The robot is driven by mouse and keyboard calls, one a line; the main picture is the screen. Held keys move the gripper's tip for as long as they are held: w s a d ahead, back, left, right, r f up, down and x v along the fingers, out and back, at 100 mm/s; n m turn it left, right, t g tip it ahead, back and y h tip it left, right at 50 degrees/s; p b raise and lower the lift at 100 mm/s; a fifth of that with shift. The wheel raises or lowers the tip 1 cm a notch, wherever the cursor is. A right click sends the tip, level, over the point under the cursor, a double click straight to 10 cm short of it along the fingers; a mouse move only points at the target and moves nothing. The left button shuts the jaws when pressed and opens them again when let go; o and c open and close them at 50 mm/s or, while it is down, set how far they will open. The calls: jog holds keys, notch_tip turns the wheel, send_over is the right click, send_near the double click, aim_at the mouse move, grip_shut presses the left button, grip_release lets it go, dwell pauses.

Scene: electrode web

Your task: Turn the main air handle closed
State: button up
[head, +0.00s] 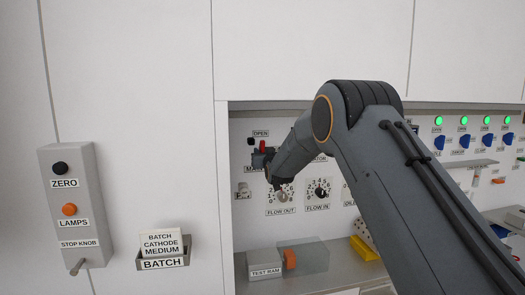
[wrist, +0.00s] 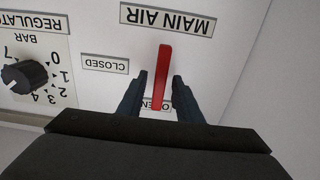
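The main air handle (wrist: 164,72) is a red lever on a white panel, under the upside-down MAIN AIR label in the wrist view. It lies along the line toward the OPEN label (wrist: 155,104), which it partly covers. The CLOSED label (wrist: 105,64) is to its left in that view. My gripper (wrist: 159,78) is open, with one dark finger on each side of the lever; narrow gaps show, and I see no clear contact. In the head view the red handle (head: 263,146) shows below the OPEN label, beside my gripper (head: 262,160).
A regulator knob (wrist: 24,76) with a BAR scale is left of the handle in the wrist view. A side wall (wrist: 275,70) stands at the right. In the head view, flow knobs (head: 319,190) sit lower on the panel, above a bench with a clear box (head: 312,256).

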jog(key=shift+w, duration=0.3)
jog(key=shift+c, duration=0.3)
grip_shut()
